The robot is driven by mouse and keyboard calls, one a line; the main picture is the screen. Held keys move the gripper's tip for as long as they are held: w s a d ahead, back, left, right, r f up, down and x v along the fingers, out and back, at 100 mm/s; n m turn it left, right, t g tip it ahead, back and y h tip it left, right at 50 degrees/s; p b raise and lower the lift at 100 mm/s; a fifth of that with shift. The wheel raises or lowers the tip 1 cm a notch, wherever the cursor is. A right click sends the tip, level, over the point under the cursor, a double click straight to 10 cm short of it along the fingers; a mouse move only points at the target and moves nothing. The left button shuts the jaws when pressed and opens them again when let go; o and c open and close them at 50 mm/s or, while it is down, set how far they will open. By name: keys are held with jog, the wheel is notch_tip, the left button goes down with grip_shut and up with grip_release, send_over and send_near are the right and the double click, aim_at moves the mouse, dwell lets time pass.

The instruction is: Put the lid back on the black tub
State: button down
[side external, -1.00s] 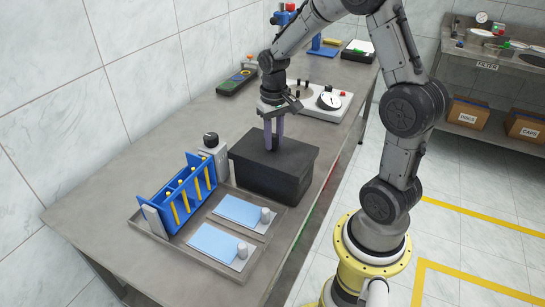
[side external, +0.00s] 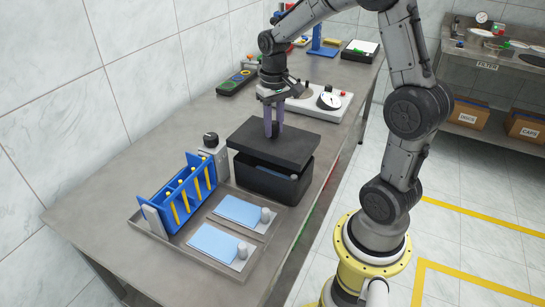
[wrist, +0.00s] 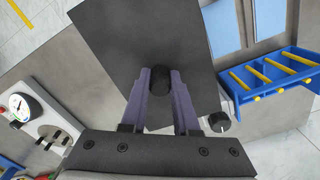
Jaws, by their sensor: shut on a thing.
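The black tub (side external: 270,187) stands on the metal bench beside the tray, its top partly uncovered and something light blue just visible inside at the right. The flat black lid (side external: 262,146) is held above the tub, apart from it at the front and right and shifted a little toward the back left. My gripper (side external: 273,131) is shut on the lid's round black knob. In the wrist view the two purple fingers of my gripper (wrist: 160,82) close on the knob (wrist: 161,74), and the lid (wrist: 125,40) hides the tub below.
A blue rack (side external: 181,190) with yellow sticks and a metal tray (side external: 176,243) with light blue sheets sit at the front left. A grey block with a black knob (side external: 211,141) stands close left of the lid. A white gauge panel (side external: 318,101) is behind.

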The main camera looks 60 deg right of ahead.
aim_at(274, 137)
dwell(0.4)
jog(key=shift+f, duration=1.7)
jog(key=shift+f, duration=0.6)
jog(key=shift+f, duration=0.35)
jog(key=shift+f, duration=0.7)
dwell(1.2)
jog(key=shift+c, duration=0.5)
grip_release()
